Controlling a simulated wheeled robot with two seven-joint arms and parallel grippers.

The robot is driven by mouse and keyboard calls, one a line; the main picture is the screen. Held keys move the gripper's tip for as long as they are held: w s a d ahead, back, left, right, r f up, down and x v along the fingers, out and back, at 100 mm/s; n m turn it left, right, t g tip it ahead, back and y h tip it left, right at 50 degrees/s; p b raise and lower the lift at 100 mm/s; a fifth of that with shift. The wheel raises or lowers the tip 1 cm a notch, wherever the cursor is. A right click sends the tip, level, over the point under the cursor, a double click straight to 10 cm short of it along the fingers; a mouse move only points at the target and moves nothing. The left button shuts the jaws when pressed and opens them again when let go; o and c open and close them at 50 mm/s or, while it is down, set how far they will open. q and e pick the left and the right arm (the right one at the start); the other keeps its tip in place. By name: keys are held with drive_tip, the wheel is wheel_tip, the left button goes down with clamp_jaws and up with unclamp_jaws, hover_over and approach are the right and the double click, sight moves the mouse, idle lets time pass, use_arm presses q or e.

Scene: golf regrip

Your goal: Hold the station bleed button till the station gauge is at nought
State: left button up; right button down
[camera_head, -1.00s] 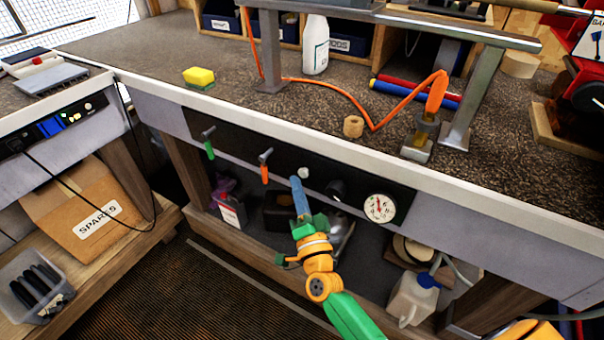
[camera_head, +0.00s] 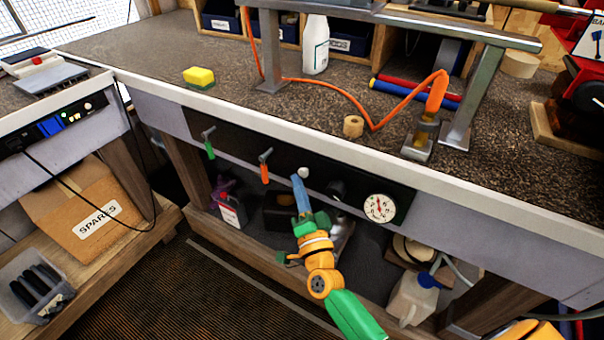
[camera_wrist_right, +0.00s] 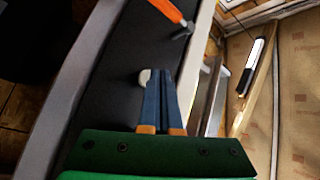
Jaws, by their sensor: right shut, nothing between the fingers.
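The station bleed button is a small pale round knob (camera_head: 304,172) on the dark panel under the bench's front edge. It also shows in the right wrist view (camera_wrist_right: 145,76), just left of my fingertips. My right gripper (camera_head: 297,180) is shut and empty, its blue fingers together; it also shows in the wrist view (camera_wrist_right: 160,72). Its tips are right beside the button; I cannot tell whether they touch it. The station gauge (camera_head: 379,207) is a white round dial to the right on the same panel. Its needle is too small to read surely. My left gripper is out of view.
A green lever (camera_head: 209,148) and an orange lever (camera_head: 265,170) stick out of the panel left of the button. A dark round knob (camera_head: 336,189) sits between button and gauge. The bench's pale edge (camera_head: 290,139) overhangs above. A white jug (camera_head: 413,297) stands below.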

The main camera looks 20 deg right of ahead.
drive_tip(key=shift+w+d, duration=0.4)
drive_tip(key=shift+d, duration=0.1)
idle(0.8)
drive_tip(key=shift+s+a, duration=0.1)
idle(1.8)
drive_tip(key=shift+s+a, duration=0.45)
drive_tip(key=shift+a, duration=0.15)
drive_tip(key=shift+a, duration=0.1)
drive_tip(key=shift+s+a+p, duration=0.35)
drive_tip(key=shift+s+a, duration=0.45)
drive_tip(key=shift+a, duration=0.15)
drive_tip(key=shift+s+a+p, duration=0.3)
drive_tip(key=shift+s+a, duration=0.45)
drive_tip(key=shift+a, duration=0.2)
drive_tip(key=shift+f, duration=0.15)
